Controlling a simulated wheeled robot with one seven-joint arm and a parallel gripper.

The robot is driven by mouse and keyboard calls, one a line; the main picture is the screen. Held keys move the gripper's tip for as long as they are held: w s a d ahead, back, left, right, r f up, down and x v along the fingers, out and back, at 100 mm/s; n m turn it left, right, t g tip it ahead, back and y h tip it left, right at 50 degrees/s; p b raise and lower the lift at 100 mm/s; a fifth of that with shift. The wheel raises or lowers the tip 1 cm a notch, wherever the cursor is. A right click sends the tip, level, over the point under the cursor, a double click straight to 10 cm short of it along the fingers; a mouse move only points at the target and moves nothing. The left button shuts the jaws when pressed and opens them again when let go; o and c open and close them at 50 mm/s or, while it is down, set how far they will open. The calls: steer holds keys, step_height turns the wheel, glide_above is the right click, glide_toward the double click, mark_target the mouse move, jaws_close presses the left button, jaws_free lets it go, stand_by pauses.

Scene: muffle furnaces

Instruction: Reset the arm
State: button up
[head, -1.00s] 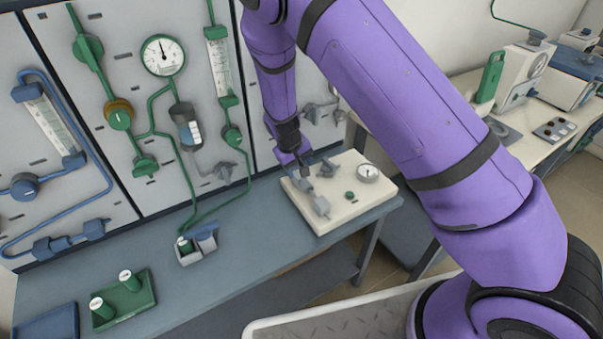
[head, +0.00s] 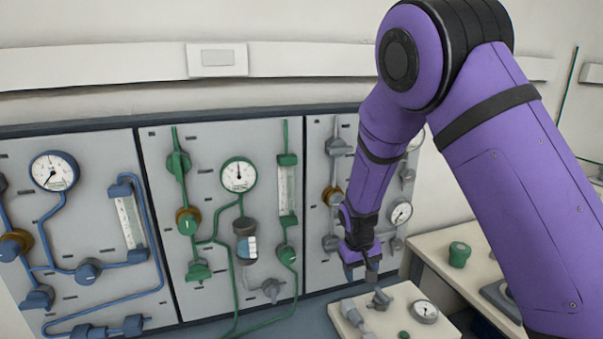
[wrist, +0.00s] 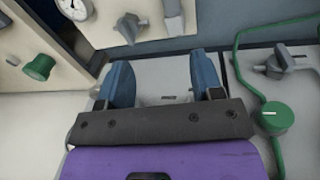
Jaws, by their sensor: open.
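My purple arm reaches in from the right in the head view. My gripper (head: 361,272) hangs in front of the grey right panel (head: 318,262), above the cream block with fittings and a gauge (head: 387,315). In the wrist view my gripper (wrist: 168,85) shows two blue fingers spread apart with nothing between them. The cream block also shows at the upper left of the wrist view (wrist: 100,22), beside the fingers and apart from them.
A green-piped panel (head: 215,268) and a blue-piped panel (head: 90,300) stand to the left. A side bench (head: 440,240) with a green knob-like piece (head: 459,254) is at the right.

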steer(key=s+d+r+m+y, duration=0.1)
steer(key=s+d+r, duration=0.25)
steer(key=r, duration=0.35)
steer(key=s+d+r+t+y, duration=0.15)
steer(key=s+r, duration=0.25)
steer(key=r, duration=0.4)
steer(key=s+d+r+m, duration=0.1)
steer(key=s+d+r, duration=0.3)
steer(key=r, duration=0.3)
steer(key=s+d+r+t, duration=0.1)
steer(key=s+r, duration=0.2)
steer(key=s, duration=0.4)
steer(key=s+d+r, duration=0.2)
steer(key=s+r, duration=0.1)
steer(key=s, duration=0.3)
steer(key=s+d+r+t, duration=0.1)
steer(key=s+d+r, duration=0.1)
steer(key=s, duration=0.5)
steer(key=shift+s+d+r+m+t+h, duration=0.25)
steer(key=shift+s+r+m+t+h, duration=0.15)
steer(key=shift+r, duration=0.45)
